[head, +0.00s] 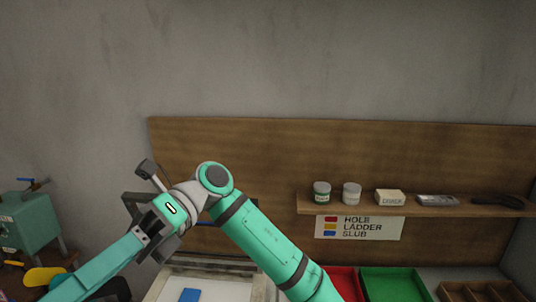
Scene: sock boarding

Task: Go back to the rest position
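My teal arm rises from the bottom right to a bent joint, then runs down to the left. My gripper (148,228) seems to be among the dark grey parts left of that joint, below a small camera on a stalk.
A wooden shelf (300,208) at right carries two jars, a block and dark items. Below are a sign (385,228), a red tray (345,280), a green tray (395,283) and a brown divided tray (452,293). A blue piece (189,295) lies in a pale tray (225,290). A green machine (28,238) stands left.

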